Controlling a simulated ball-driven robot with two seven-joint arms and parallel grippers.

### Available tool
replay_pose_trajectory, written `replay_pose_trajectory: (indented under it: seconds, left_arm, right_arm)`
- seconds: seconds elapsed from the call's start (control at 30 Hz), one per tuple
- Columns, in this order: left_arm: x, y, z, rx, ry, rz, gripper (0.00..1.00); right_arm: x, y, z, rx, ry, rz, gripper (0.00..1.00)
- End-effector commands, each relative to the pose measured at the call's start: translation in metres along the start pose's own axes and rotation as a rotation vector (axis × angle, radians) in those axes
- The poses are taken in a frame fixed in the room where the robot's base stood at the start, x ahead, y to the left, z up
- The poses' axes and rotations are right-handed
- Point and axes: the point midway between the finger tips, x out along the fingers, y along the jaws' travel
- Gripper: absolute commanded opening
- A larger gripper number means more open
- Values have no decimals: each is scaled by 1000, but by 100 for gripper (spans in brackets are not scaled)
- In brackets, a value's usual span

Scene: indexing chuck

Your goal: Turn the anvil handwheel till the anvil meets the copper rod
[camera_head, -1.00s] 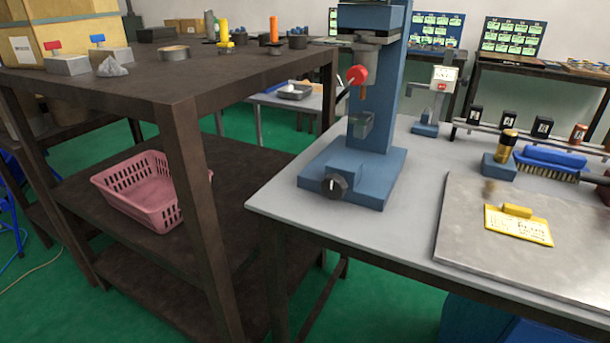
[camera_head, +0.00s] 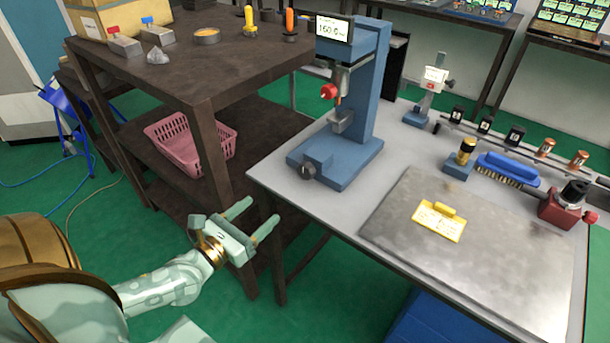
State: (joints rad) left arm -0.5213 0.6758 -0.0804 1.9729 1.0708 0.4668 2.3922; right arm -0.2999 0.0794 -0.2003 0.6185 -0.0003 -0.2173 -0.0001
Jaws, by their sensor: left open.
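The blue indexing press (camera_head: 369,85) stands on the grey table, with a lit display (camera_head: 333,28) on top. Its dark anvil handwheel (camera_head: 307,171) is at the front of the base. The grey anvil (camera_head: 342,122) sits above the base. The small copper rod (camera_head: 338,100) hangs above it, beside a red knob (camera_head: 328,92); whether a gap parts rod and anvil is too small to tell. My left gripper (camera_head: 264,211) is open and empty, off the table's front left, lower and left of the handwheel and apart from it. My right gripper is out of view.
A brown shelf rack (camera_head: 197,85) with a pink basket (camera_head: 185,142) stands left of the grey table (camera_head: 290,205). A metal plate (camera_head: 400,205) with a yellow sign (camera_head: 439,221), a blue brush (camera_head: 507,168) and a red-based device (camera_head: 566,205) lie to the right.

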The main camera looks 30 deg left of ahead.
Motion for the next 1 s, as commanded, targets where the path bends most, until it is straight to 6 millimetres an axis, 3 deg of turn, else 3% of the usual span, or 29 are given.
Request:
replay_pose_trajectory:
  seconds: [0.4,0.6,0.8,1.0]
  left_arm:
    - [100,0,2,3,-4,0,65]
    - [137,-1,0,6,-1,-1,65]
    - [152,-1,0,6,0,-3,65]
    - [153,-1,1,7,0,-3,65]
  right_arm:
    - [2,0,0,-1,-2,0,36]
    - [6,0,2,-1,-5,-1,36]
    - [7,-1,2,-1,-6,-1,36]
    - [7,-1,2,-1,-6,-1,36]
